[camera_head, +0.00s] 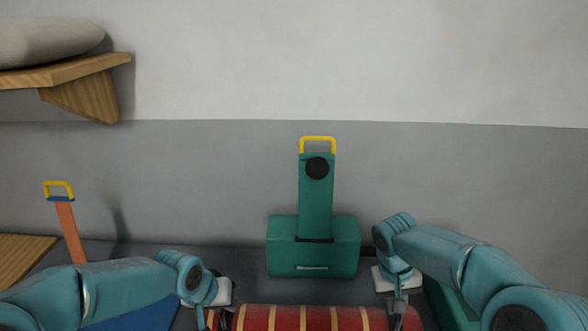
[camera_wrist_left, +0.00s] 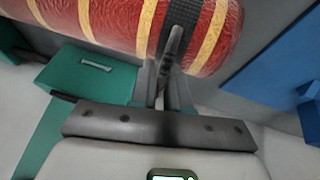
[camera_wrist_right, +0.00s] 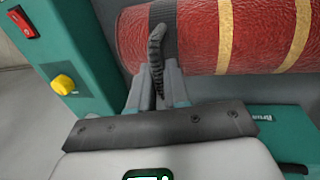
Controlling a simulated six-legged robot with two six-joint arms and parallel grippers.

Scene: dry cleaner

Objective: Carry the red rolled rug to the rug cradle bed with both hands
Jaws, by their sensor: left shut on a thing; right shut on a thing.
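The red rolled rug (camera_head: 302,318) with yellow stripes lies crosswise at the bottom of the head view, its lower part cut off by the frame edge. My left gripper (camera_head: 212,312) is at its left end, shut on a dark strap around the rug; the left wrist view shows the strap between the fingers (camera_wrist_left: 170,85). My right gripper (camera_head: 398,303) is at its right end, shut on another dark strap, also seen in the right wrist view (camera_wrist_right: 158,80). I cannot make out the rug cradle bed for certain.
A teal machine (camera_head: 313,262) with a yellow-handled upright stands against the wall behind the rug. An orange post (camera_head: 70,232) with a yellow handle stands at the left, near a blue surface (camera_head: 140,315). A wooden shelf (camera_head: 65,72) with a grey roll is high at the left.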

